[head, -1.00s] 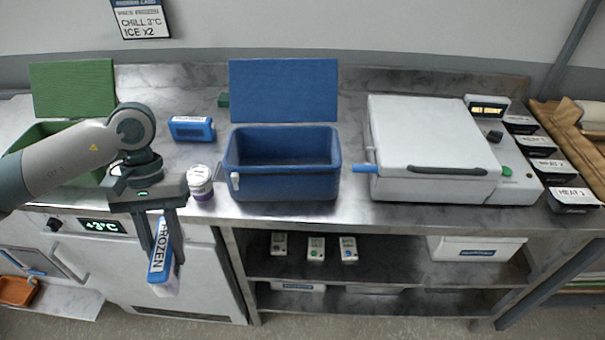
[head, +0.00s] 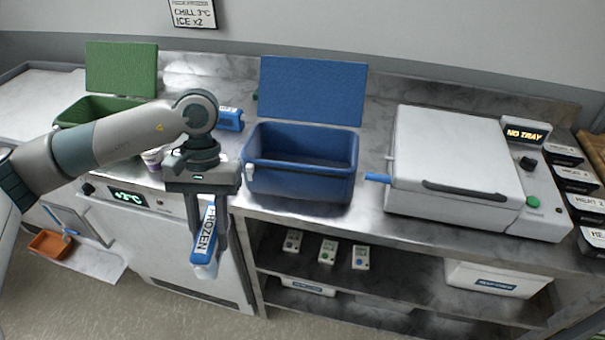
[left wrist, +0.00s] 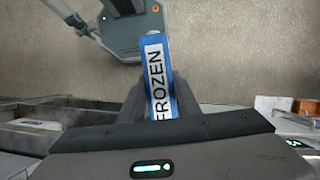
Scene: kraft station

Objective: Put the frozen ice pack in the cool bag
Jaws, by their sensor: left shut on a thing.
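My left gripper (head: 205,238) is shut on a blue and white ice pack (head: 204,245) labelled FROZEN. The pack hangs in front of the counter's front edge, below the counter top. In the left wrist view the ice pack (left wrist: 158,75) sits between the fingers of the gripper (left wrist: 160,100) with the floor beyond it. The blue cool bag (head: 300,182) stands on the counter with its lid up, to the right of my left gripper. It looks empty, though its floor is in shade. A green cool bag (head: 100,108), also open, stands further left, partly behind my arm. My right gripper is not in view.
Another blue pack (head: 230,119) lies on the counter behind my left arm. A white tub (head: 152,160) is partly hidden by it. Shelves lie below the counter.

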